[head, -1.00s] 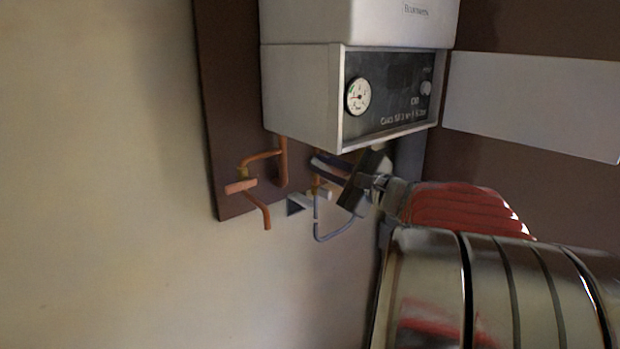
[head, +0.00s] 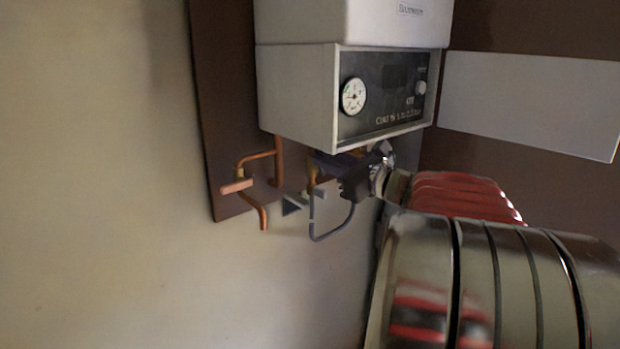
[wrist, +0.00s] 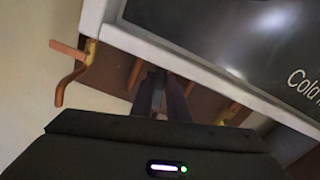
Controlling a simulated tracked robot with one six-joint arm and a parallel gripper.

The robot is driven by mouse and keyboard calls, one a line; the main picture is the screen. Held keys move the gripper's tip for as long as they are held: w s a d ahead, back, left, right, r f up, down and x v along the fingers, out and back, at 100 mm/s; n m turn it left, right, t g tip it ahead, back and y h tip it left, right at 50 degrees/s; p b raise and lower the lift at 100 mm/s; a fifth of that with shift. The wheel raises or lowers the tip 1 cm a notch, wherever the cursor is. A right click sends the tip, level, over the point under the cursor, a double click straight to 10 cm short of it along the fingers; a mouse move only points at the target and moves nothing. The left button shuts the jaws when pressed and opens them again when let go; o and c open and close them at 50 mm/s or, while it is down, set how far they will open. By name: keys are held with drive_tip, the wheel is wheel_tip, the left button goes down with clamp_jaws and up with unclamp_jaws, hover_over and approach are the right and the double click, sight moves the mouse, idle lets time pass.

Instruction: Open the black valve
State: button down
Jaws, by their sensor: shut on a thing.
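My gripper (head: 324,162) is under the boiler, at the pipes on its underside. It is shut, with its dark fingers close together, on what appears to be the black valve. The valve's handle is mostly hidden by the fingers and cannot be told apart from them. In the wrist view my gripper (wrist: 164,88) reaches up to the pipes under the boiler's lower edge, with its dark body filling the bottom. The handle's exact angle cannot be seen.
The white boiler (head: 297,95) with gauge (head: 354,95) hangs right above my gripper. To the left is a copper pipe with an orange handle (head: 237,186). A grey handle (head: 302,204) and a curved grey hose (head: 335,231) are just below. The wall at left is bare.

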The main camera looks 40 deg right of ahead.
drive_tip(key=shift+d+m, duration=0.15)
drive_tip(key=shift+m, duration=0.55)
drive_tip(key=shift+d+r+m, duration=0.2)
drive_tip(key=shift+d+m, duration=0.2)
drive_tip(key=shift+m, duration=0.7)
drive_tip(key=c, duration=1.8)
unclamp_jaws()
drive_tip(key=shift+o, duration=0.2)
